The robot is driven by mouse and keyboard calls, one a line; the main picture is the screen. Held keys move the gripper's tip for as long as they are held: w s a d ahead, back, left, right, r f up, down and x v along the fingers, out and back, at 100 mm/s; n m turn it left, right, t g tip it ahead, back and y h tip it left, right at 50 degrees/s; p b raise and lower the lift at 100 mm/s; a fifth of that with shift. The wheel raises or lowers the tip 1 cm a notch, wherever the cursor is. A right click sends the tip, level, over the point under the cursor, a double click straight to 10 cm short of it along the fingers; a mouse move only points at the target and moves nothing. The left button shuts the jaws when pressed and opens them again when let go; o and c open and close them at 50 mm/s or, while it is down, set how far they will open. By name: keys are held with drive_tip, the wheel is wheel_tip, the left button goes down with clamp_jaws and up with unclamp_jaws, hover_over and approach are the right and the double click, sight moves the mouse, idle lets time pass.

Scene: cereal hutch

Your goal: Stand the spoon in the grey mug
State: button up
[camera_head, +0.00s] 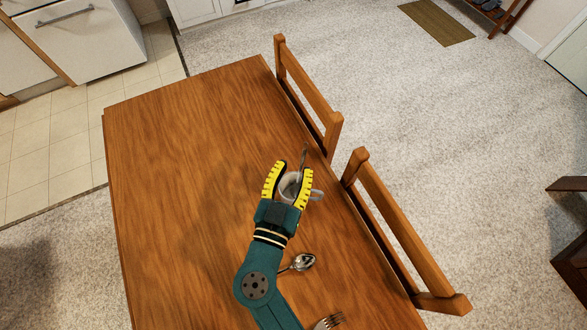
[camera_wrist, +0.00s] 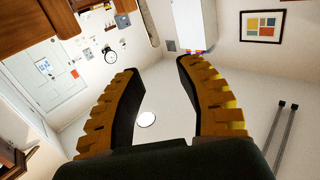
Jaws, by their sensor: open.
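The grey mug (camera_head: 289,187) stands on the wooden table near its right edge, with its handle (camera_head: 317,195) to the right. A thin grey utensil (camera_head: 303,160) sticks up from it, leaning; its lower end is hidden, so I cannot tell what kind it is. My gripper (camera_head: 288,170) is open, and its yellow fingers frame the mug in the head view. In the wrist view, the fingers (camera_wrist: 157,65) are apart with nothing between them, pointing toward the ceiling and walls. A metal spoon (camera_head: 303,262) lies on the table beside my arm, its handle partly hidden.
A fork (camera_head: 330,321) lies at the table's near edge. Two wooden chairs (camera_head: 308,95) (camera_head: 405,235) stand along the table's right side. The table's (camera_head: 180,150) left and far parts are clear.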

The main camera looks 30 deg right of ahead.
drive_tip(key=v, duration=1.2)
drive_tip(key=shift+r, duration=0.1)
idle(0.5)
